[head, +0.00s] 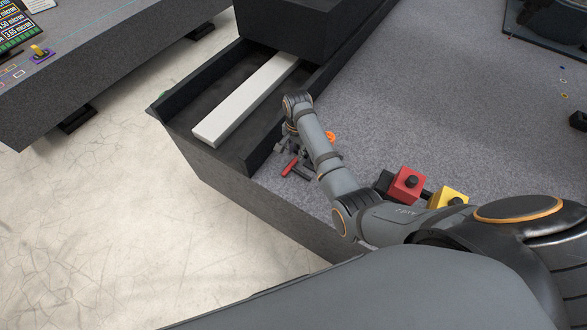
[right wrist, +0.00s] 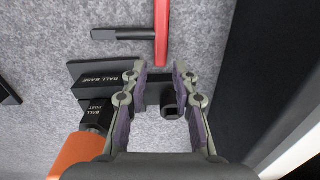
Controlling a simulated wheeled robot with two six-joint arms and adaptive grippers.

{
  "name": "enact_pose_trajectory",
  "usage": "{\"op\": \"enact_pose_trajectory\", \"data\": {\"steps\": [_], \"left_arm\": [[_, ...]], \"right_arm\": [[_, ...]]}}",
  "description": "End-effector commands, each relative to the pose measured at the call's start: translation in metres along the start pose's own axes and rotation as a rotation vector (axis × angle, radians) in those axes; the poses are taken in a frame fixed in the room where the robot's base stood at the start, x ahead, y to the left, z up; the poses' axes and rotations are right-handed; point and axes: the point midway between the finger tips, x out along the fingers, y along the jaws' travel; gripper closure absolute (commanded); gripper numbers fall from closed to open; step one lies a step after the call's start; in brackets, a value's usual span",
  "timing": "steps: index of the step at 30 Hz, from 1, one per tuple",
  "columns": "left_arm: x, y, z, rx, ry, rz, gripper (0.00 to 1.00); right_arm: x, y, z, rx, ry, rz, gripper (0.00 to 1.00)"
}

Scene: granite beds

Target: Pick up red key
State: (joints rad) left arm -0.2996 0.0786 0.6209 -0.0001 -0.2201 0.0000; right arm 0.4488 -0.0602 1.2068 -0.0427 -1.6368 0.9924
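The red key (head: 290,165) lies on the speckled granite bed (head: 400,100), close to its near left edge. In the right wrist view the red key (right wrist: 162,30) runs from the top edge down to just ahead of my right gripper (right wrist: 160,70), with a dark bar meeting its side. My right gripper (head: 289,148) is low over the bed, beside the key. Its two fingers are apart, and the key is not between them. A dark block marked BALL BASE (right wrist: 100,82) lies under the fingers. My left gripper is not in view.
An orange part (head: 331,136) is right of the gripper; it also shows in the wrist view (right wrist: 78,152). A red block (head: 407,184) and a yellow block (head: 447,198) stand further right. A dark trough with a white bar (head: 245,100) lies left. The bed's middle is clear.

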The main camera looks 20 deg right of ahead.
Motion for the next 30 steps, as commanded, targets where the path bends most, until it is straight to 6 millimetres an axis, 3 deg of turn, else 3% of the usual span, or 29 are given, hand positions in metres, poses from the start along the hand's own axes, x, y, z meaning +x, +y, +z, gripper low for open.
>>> {"op": "enact_pose_trajectory", "data": {"steps": [4, 8, 15, 21, 30], "left_arm": [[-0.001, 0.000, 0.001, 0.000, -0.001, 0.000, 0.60], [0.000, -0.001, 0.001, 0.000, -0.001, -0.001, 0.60], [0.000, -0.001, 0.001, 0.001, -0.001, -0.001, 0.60], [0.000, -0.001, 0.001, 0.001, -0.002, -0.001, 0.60], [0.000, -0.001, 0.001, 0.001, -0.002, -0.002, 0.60]], "right_arm": [[0.027, 0.000, 0.004, 0.000, -0.002, 0.003, 0.72], [0.040, 0.000, 0.004, 0.000, -0.002, 0.002, 0.72], [0.041, 0.000, 0.004, 0.000, -0.001, 0.001, 0.73], [0.041, 0.000, 0.004, 0.000, -0.001, 0.001, 1.00], [0.041, 0.000, 0.004, 0.000, 0.000, 0.001, 1.00]]}}
